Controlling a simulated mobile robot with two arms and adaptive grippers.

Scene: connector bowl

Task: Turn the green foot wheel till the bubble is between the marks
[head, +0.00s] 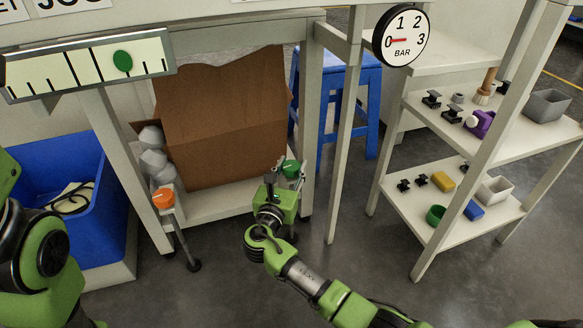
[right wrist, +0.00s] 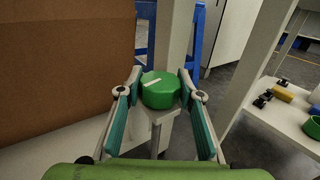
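The level vial (head: 82,66) is at the upper left of the head view. Its round green bubble (head: 122,61) lies right of the two long middle marks, outside them. The green foot wheel (head: 291,167) stands at the bench's right front; its top with a white stripe shows in the right wrist view (right wrist: 160,90). My right gripper (head: 289,171) has one finger on each side of the wheel, the tips close to its rim. It looks open; I see no clear contact. My left arm is at the left edge; its gripper is out of view.
An orange foot wheel (head: 163,198) is at the bench's left leg. A cardboard box (head: 222,120) fills the lower shelf beside my right gripper. A blue bin (head: 60,225) stands left, a blue stool (head: 345,95) behind. A gauge (head: 401,36) hangs above shelves (head: 395,195) of parts.

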